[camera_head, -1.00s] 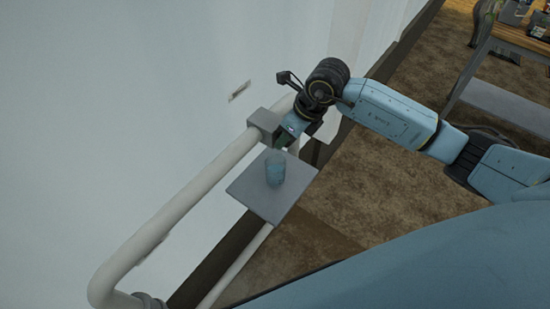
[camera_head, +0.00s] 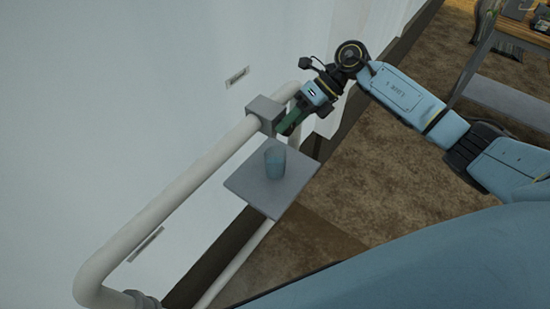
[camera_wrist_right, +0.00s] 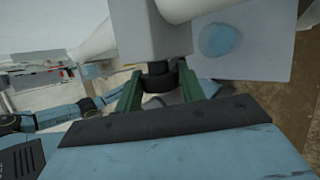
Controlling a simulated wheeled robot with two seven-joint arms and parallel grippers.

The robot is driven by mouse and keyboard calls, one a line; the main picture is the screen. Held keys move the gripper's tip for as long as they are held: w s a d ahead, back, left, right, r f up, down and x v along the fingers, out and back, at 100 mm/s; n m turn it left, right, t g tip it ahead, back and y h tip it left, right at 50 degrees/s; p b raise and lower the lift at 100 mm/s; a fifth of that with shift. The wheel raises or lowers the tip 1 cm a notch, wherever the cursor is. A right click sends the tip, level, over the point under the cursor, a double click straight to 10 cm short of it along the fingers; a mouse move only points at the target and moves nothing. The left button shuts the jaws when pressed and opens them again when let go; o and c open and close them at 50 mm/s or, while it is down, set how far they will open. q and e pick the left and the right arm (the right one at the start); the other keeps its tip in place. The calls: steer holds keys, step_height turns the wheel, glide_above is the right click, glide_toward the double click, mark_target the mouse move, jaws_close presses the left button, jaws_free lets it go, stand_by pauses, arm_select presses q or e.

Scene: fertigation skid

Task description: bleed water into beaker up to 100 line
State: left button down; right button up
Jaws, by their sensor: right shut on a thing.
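The beaker (camera_head: 275,162), small and clear bluish, stands on a flat grey plate (camera_head: 258,199) below the pipe. It also shows in the right wrist view (camera_wrist_right: 219,40), seen from above. Its marks and water level are too small to tell. A grey valve block (camera_head: 264,109) sits on the pale pipe; it fills the upper middle of the right wrist view (camera_wrist_right: 150,32). My right gripper (camera_head: 285,127) is at the block, above and beside the beaker. Its green fingers are shut on a dark round knob (camera_wrist_right: 158,78) under the block. My left gripper is out of view.
The thick pale pipe (camera_head: 180,195) runs along the white wall and bends down at lower left. A small wall label (camera_head: 237,77) sits above it. Brown floor (camera_head: 330,200) lies open to the right. A table (camera_head: 510,95) stands at upper right.

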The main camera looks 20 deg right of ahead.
steer(key=shift+s+f, duration=0.15)
steer(key=o, duration=1)
steer(key=shift+d, duration=0.1)
steer(key=shift+o, duration=0.3)
steer(key=v, duration=1.3)
steer(key=shift+r, duration=0.25)
